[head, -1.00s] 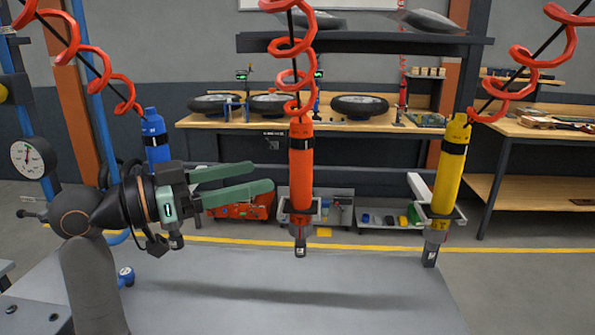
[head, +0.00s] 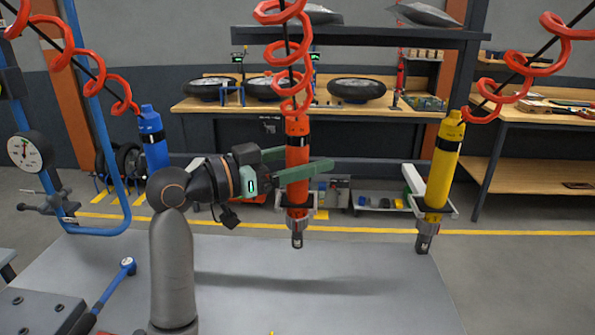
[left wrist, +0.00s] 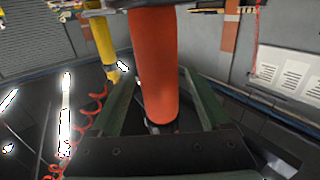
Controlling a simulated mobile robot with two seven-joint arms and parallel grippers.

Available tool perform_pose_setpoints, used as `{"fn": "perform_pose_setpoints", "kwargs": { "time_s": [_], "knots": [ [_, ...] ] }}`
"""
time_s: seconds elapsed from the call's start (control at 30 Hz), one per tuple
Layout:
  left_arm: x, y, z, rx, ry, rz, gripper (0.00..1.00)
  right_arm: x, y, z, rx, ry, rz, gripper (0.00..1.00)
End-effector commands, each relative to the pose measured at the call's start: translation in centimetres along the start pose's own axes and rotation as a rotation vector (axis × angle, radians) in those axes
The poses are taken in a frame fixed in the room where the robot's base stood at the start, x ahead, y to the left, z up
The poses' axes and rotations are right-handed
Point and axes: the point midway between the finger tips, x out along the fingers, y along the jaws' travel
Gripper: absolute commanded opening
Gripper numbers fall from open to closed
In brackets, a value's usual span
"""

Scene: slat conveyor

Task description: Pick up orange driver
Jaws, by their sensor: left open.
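The orange driver (head: 298,165) hangs upright from a red coiled hose in the middle of the head view, with its lower end in a holder. My left gripper (head: 305,163) is open, its two green fingers at either side of the driver's body, one passing in front of it. In the left wrist view the orange driver (left wrist: 155,70) stands between the two open fingers (left wrist: 158,105). I cannot tell whether either finger touches it. My right gripper is not in view.
A blue driver (head: 152,138) hangs to the left and a yellow driver (head: 443,165) to the right, each below a red coiled hose. A grey table (head: 330,300) lies below, mostly clear. A blue-handled wrench (head: 112,285) is at the left.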

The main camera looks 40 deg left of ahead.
Motion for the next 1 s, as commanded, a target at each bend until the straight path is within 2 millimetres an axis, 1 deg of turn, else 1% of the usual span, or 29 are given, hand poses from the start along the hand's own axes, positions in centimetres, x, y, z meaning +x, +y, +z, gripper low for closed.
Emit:
{"fn": "perform_pose_setpoints", "kwargs": {
  "time_s": [0.03,0.13,0.37,0.4,1.0],
  "knots": [
    [0.68,0.04,-0.19,-0.002,0.002,0.003,0.8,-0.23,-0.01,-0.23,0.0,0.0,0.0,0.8],
    [1.44,0.03,-0.08,-0.001,0.0,0.001,0.8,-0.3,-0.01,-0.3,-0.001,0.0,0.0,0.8],
    [1.6,0.02,0.05,0.002,-0.001,0.0,0.8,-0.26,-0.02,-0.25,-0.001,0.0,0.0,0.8],
    [1.6,0.02,0.05,0.002,-0.001,0.0,0.78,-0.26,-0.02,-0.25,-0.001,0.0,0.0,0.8],
    [1.56,0.02,0.06,0.001,-0.001,0.001,0.1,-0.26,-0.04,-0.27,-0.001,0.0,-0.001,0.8]
  ]
}}
